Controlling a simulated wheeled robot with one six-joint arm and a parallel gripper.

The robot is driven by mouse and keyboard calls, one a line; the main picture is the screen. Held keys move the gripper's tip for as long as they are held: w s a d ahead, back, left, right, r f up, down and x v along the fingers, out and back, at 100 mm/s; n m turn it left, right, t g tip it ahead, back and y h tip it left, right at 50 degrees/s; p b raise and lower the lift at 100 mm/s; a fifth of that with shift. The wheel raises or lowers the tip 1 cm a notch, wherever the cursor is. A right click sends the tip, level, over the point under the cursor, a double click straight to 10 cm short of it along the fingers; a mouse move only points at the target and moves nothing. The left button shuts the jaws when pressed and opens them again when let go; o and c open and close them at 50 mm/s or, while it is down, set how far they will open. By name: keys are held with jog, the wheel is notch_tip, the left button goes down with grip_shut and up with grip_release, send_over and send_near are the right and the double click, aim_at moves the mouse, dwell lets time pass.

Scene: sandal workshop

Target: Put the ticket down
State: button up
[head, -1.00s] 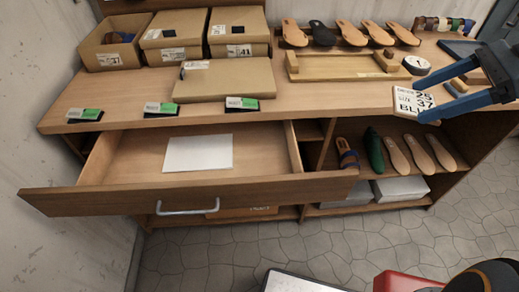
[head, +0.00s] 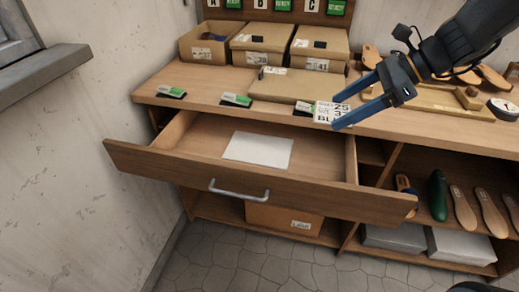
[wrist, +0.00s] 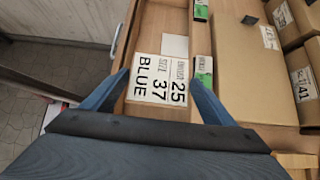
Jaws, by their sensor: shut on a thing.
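The ticket (head: 325,113) is a white card printed with 25, 37 and BLUE. My gripper (head: 336,113) is shut on it, with one blue finger at each side. In the head view they appear in front of the bench's front edge, by the open drawer's right back corner. In the wrist view the ticket (wrist: 157,82) lies flat between the fingertips (wrist: 158,85), its print facing the camera. It hides part of the drawer and bench behind it. The ticket's height above the bench cannot be told exactly.
The open drawer (head: 250,183) holds a white sheet (head: 258,149). Green-and-white labels (head: 236,100) stand along the bench edge. Sandals and soles (head: 438,195) fill the right shelf.

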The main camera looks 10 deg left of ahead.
aim_at(329, 111)
jog(key=x, duration=0.4)
jog(key=shift+w+a+r+b, duration=0.1)
jog(key=shift+w+a+b, duration=0.2)
jog(key=shift+a, duration=0.1)
jog(key=shift+f+p, duration=0.55)
jog(key=shift+f, duration=7.9)
jog(key=shift+f, duration=0.4)
jog(key=shift+f+b, duration=0.2)
jog(key=shift+b, duration=0.2)
